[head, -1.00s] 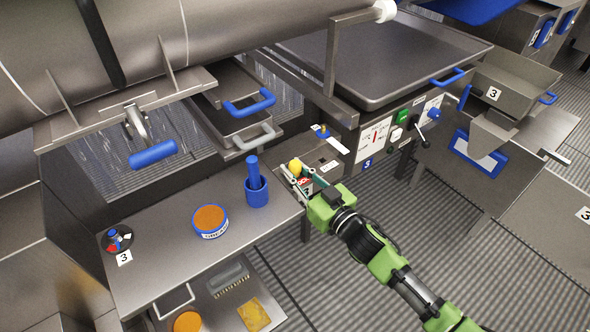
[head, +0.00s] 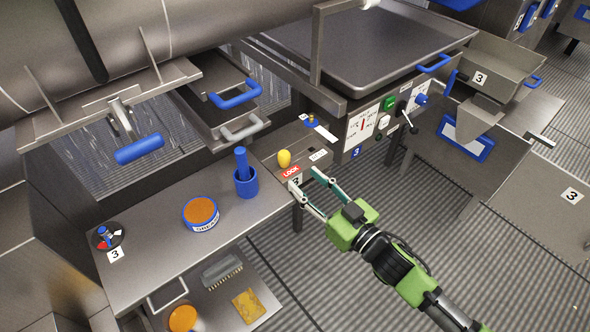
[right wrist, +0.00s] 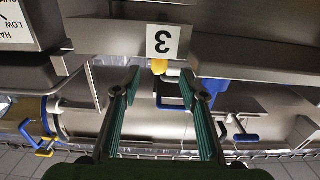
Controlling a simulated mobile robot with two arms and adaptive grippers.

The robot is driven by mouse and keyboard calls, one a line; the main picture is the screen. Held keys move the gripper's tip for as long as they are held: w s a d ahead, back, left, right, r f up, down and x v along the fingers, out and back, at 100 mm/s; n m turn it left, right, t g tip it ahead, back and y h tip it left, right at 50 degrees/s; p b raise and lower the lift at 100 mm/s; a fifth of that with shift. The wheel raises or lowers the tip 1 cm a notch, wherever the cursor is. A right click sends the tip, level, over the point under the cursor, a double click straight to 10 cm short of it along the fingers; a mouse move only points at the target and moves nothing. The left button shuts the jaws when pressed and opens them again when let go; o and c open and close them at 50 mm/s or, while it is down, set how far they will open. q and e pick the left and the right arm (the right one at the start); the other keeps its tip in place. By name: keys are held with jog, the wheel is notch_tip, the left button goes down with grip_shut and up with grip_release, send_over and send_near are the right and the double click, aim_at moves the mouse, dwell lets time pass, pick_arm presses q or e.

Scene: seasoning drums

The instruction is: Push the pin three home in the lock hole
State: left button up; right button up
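The pin's yellow knob (head: 284,158) stands upright on the steel lock block, just behind the red LOCK label (head: 291,172). The hole and the pin's shaft are hidden, so I cannot tell how deep it sits. My right gripper (head: 304,177) is open and empty in front of the block, apart from the knob. In the right wrist view the right gripper (right wrist: 158,82) has its fingers wide apart. My left gripper is not in view.
A control panel (head: 376,125) stands to the right. The floor at front right is clear.

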jog(key=shift+v, duration=1.25)
jog(key=d+f+m+g+h, duration=0.1)
jog(key=d+f+h, duration=0.25)
jog(key=f, duration=0.55)
jog(key=d+f+m+g+h, duration=0.15)
jog(key=d+f, duration=0.25)
jog(key=f, duration=0.5)
jog(key=s+d+f+g+h, duration=0.1)
jog(key=s+d+f, duration=0.1)
jog(key=f, duration=0.3)
jog(key=s+d+f+m+h, duration=0.1)
jog(key=s+d+f, duration=0.15)
jog(key=f, duration=0.35)
jog(key=s+d+f+g+h, duration=0.1)
jog(key=s+d+f, duration=0.15)
jog(key=f, duration=0.25)
jog(key=s+d+f+g+h, duration=0.2)
jog(key=s+d+f+g, duration=0.15)
jog(key=s+f, duration=1)
jog(key=s+f+g, duration=0.2)
jog(key=s+f, duration=0.1)
jog(key=s, duration=0.8)
jog(key=s+a+f+m+g, duration=0.1)
jog(key=s+f+g, duration=0.2)
jog(key=s, duration=0.9)
jog(key=shift+a+f+g+h, duration=0.3)
jog(key=shift+f, duration=0.45)
